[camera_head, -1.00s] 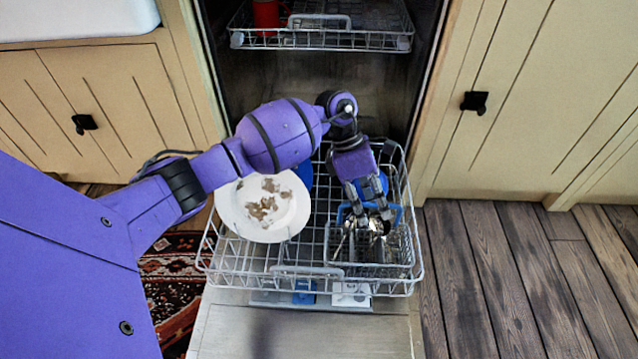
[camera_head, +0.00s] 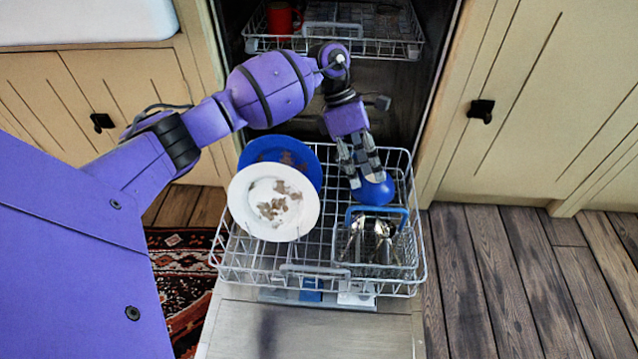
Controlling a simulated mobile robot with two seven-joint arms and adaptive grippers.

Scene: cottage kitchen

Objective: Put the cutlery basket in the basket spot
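The cutlery basket (camera_head: 376,262), grey wire with a blue handle (camera_head: 398,211), stands upright in the front right part of the lower dishwasher rack (camera_head: 318,268). Several spoons and forks stand in it. My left gripper (camera_head: 366,177) is behind and above the basket, apart from its handle. Its fingers are spread, with nothing visible between them. They point down just over a blue rounded dish (camera_head: 374,190) behind the basket and partly cover it; I cannot tell whether they touch it. My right gripper is not in view. No separate marking of the basket spot shows.
A soiled white plate (camera_head: 272,205) and a blue plate (camera_head: 300,155) stand in the left of the rack. The upper rack (camera_head: 335,45) holds a red mug (camera_head: 284,17). The open door (camera_head: 310,330) lies below. Cabinets flank the dishwasher; wooden floor (camera_head: 500,270) is free on the right.

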